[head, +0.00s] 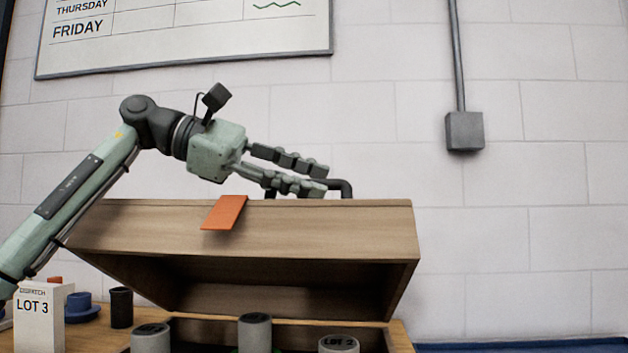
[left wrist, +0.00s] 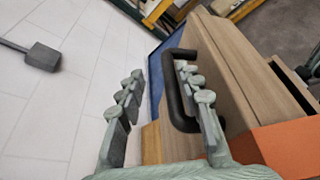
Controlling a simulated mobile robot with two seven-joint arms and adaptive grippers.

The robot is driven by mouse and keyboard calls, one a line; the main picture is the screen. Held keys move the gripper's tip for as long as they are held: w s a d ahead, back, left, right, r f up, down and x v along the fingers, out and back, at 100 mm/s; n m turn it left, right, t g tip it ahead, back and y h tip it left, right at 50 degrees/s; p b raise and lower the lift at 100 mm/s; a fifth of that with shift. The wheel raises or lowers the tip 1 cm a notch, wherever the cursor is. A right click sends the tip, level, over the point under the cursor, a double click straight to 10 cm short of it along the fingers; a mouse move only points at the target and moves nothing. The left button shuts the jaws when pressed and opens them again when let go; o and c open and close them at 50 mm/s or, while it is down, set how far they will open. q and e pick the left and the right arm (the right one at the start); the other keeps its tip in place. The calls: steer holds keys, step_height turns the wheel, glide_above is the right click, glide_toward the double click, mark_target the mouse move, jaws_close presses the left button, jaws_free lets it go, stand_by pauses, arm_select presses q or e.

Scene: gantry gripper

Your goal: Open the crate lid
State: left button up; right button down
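The wooden crate lid (head: 300,228) stands raised and tilted in the head view, with a dark gap beneath it above the crate (head: 190,330). It also fills the right of the left wrist view (left wrist: 245,85). A dark bar handle (head: 346,186) is on the lid's top. My left gripper (head: 327,179) is at the handle with its fingers apart. In the left wrist view the handle (left wrist: 172,90) lies between the fingers; one finger appears to reach inside its loop, and the other is clear to the left. My right gripper is not in view.
An orange tag (head: 224,212) hangs on the lid's edge. A white LOT 3 box (head: 40,318), a dark cup (head: 121,308) and a blue dish (head: 82,310) are at left. A block wall stands behind.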

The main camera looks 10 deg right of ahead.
arm_select(q)
steer(key=v, duration=1.1)
steer(key=shift+f, duration=0.1)
